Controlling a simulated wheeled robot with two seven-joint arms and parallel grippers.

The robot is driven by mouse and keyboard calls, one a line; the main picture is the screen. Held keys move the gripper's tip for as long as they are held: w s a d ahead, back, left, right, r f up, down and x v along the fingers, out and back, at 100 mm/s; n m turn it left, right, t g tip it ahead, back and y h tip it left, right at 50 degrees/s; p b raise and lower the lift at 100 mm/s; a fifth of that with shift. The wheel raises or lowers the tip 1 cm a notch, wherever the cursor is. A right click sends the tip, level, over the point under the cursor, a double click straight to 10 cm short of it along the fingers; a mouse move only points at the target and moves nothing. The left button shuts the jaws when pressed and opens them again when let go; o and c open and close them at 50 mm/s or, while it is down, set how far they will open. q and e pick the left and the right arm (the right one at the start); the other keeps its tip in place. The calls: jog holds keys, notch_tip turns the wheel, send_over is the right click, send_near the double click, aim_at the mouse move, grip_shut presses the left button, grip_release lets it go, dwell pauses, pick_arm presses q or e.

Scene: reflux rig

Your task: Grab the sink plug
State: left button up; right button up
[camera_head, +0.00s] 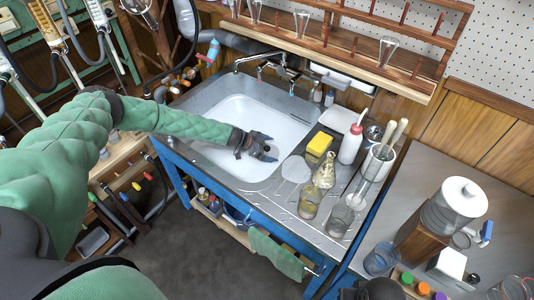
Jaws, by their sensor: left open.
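My left arm in its green sleeve reaches in from the left over the sink. My left gripper (268,148) is dark, with its fingers apart, inside the white sink basin (228,118) near its right side. I cannot make out the sink plug clearly; the gripper covers that part of the basin, and the small dark shapes there blend with its fingers. I see nothing held between the fingers. My right gripper does not show.
Right of the basin, the steel drainboard holds a yellow sponge (319,144), a white bottle (351,143), glass flasks (310,203) and a jar of utensils (378,162). The faucet (268,66) stands behind. A green towel (275,254) hangs in front.

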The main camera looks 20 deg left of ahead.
pick_arm(q)
jog(key=c, duration=0.8)
jog(key=shift+c, duration=0.2)
